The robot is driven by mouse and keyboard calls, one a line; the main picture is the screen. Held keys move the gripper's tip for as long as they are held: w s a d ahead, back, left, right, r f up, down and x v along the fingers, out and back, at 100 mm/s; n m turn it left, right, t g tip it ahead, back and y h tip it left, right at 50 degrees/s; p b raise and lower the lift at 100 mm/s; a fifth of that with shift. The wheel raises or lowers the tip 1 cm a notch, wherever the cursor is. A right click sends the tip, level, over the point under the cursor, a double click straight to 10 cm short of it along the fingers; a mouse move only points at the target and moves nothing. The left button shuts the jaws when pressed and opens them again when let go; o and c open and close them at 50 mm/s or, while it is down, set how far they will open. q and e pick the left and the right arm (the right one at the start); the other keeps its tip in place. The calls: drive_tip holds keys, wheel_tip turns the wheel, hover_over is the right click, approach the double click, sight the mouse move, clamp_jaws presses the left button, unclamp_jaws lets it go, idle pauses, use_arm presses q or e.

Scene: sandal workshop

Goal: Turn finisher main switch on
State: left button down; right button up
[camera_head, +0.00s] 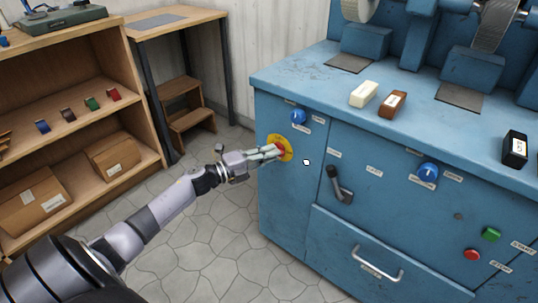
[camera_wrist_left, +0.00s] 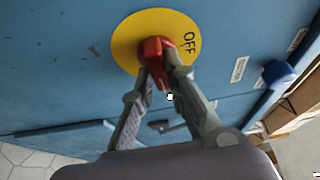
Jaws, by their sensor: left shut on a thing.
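The finisher (camera_head: 290,215) is a large blue cabinet at the right in the head view. Its main switch is a red knob (camera_head: 281,149) on a yellow round plate (camera_head: 286,157) on the front, near the left edge. In the left wrist view the red knob (camera_wrist_left: 154,48) sits on the yellow plate (camera_wrist_left: 128,42), with "OFF" printed on the plate. My left gripper (camera_head: 272,152) is shut on the red knob, its fingers (camera_wrist_left: 160,75) on either side of it. The fingers cover part of the knob. My right gripper is not in view.
The finisher front also has a black lever (camera_head: 338,184), blue knobs (camera_head: 298,117) (camera_head: 428,173), a green button (camera_head: 491,234), a red button (camera_head: 472,254) and a drawer handle (camera_head: 378,266). Several blocks lie on its top. A wooden shelf (camera_head: 140,95) stands at the left; the floor (camera_head: 215,245) between is clear.

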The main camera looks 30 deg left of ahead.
use_arm(q)
drive_tip(key=shift+f, duration=0.1)
drive_tip(key=c, duration=1.6)
unclamp_jaws()
drive_tip(key=shift+s, duration=0.1)
drive_tip(key=v, duration=1.2)
drive_tip(key=shift+d, duration=0.1)
